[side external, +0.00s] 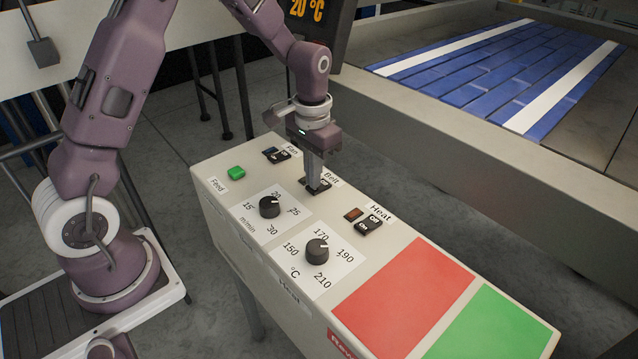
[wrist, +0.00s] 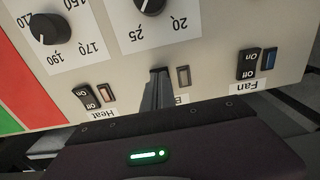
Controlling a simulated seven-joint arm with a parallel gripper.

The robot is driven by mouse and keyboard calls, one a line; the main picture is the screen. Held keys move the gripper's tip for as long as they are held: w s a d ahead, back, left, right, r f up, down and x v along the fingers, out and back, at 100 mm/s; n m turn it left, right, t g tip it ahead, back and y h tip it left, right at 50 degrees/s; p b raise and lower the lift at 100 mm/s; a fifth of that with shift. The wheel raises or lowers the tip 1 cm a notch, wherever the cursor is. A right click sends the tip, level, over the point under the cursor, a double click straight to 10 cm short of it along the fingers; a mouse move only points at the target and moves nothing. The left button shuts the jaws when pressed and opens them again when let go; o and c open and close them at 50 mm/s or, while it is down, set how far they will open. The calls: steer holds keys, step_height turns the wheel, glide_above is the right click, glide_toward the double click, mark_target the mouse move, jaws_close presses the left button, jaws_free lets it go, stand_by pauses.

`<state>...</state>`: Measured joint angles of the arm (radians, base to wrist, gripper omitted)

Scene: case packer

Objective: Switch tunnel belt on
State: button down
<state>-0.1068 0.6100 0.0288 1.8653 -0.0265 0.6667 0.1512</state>
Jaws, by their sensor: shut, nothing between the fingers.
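My gripper (side external: 316,186) is shut and empty, pointing down at the belt switch (side external: 324,183) on the control panel (side external: 225,215). In the wrist view the shut fingers (wrist: 160,72) cover the belt switch. A dull grey-brown belt lamp (wrist: 183,76) shows beside the fingertips. The fingers hide most of the switch, so I cannot tell its position. The tips are at or just above it; I cannot tell whether they touch. The Belt label (side external: 331,177) is partly visible behind the fingers.
The fan switch (side external: 283,154) with a blue lamp (wrist: 269,59) and the heat switch (side external: 369,223) with a reddish lamp (side external: 353,214) flank the belt switch. A green feed button (side external: 236,172) and two black knobs (side external: 269,207) (side external: 317,250) are nearby. A blue conveyor (side external: 470,80) lies behind.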

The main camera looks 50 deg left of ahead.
steer(key=shift+f, duration=0.45)
steer(key=shift+r, duration=3.55)
steer(key=s+d+r+t, duration=0.3)
steer(key=s+r, duration=0.8)
steer(key=r, duration=0.1)
steer(key=s+d+t, duration=0.2)
steer(key=s, duration=1.1)
steer(key=shift+s+r+t, duration=0.2)
steer(key=shift+r+t, duration=0.1)
steer(key=shift+r, duration=0.05)
